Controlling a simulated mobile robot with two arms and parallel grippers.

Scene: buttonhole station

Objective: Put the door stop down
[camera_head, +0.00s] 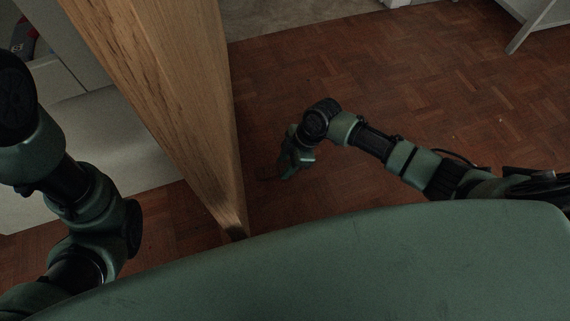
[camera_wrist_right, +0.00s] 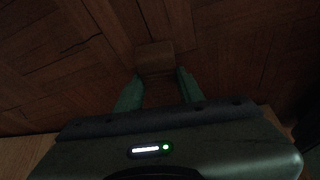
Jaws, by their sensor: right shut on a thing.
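My right gripper (camera_head: 287,172) is low over the parquet floor, just right of the door's edge in the head view. In the right wrist view its two green fingers (camera_wrist_right: 159,86) are shut on the door stop (camera_wrist_right: 155,60), a small brown wooden block that sticks out past the fingertips. The door stop is dark against the floor, and I cannot tell whether it touches the floor. My left arm shows at the left of the head view, but its gripper is out of frame.
A wooden door (camera_head: 165,85) stands on edge between my two arms. The parquet floor (camera_head: 400,85) is clear to its right. A pale cabinet (camera_head: 85,130) is left of the door. A light-coloured leg (camera_head: 530,28) stands at the top right.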

